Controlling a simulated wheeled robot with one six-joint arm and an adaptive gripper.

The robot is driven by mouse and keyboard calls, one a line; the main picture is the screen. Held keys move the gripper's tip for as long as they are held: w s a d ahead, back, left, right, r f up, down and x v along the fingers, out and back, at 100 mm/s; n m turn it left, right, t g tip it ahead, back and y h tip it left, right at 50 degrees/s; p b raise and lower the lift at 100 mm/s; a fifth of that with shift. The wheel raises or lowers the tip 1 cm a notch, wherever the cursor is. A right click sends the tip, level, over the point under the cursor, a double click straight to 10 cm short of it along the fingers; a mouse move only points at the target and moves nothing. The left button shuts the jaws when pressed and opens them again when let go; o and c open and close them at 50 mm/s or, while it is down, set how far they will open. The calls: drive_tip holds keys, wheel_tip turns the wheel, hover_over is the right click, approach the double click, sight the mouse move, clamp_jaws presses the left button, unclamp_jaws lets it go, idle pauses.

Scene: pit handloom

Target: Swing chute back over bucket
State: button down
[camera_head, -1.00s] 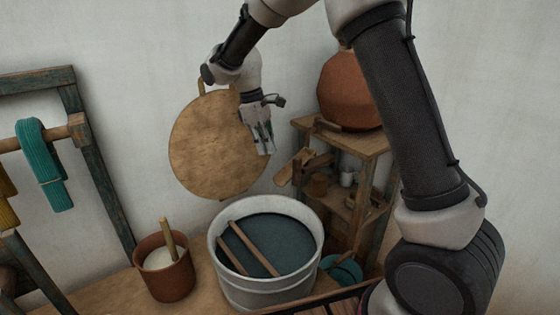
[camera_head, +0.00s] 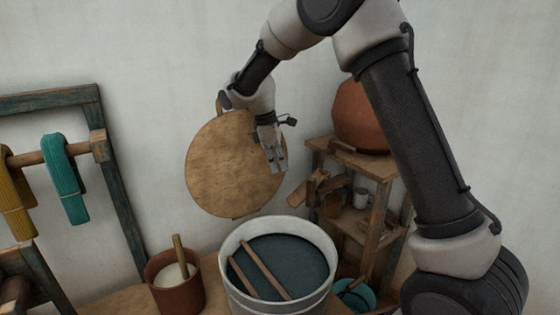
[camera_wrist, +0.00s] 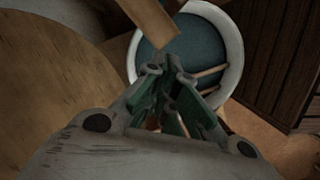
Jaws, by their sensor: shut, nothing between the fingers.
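The wooden chute (camera_head: 318,187) juts from the front of the small shelf, to the right of and above the bucket. In the wrist view a wooden board (camera_wrist: 150,22), probably the chute, reaches in from the top, over the bucket's edge in that picture. The bucket (camera_head: 240,300) is pale, holds dark blue liquid and has two sticks lying across it; it also shows in the wrist view (camera_wrist: 232,62). My gripper (camera_head: 278,170) is shut and empty, pointing down above the bucket and left of the chute. Its green-padded fingers (camera_wrist: 168,60) show in the wrist view.
A round tan disc (camera_head: 225,165) hangs on the wall behind my gripper. A clay jar (camera_head: 360,122) stands on the shelf (camera_head: 385,168). A brown pot (camera_head: 178,292) with a stick is left of the bucket. A frame with yarn hanks (camera_head: 65,180) stands at left.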

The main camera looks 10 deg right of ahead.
approach(296, 198)
wheel_tip(296, 198, down, 3)
drive_tip(key=a, duration=0.2)
drive_tip(key=d, duration=0.2)
drive_tip(key=shift+s+d, duration=0.15)
drive_tip(key=shift+d, duration=0.55)
drive_tip(key=shift+s+d, duration=0.15)
drive_tip(key=shift+d, duration=0.25)
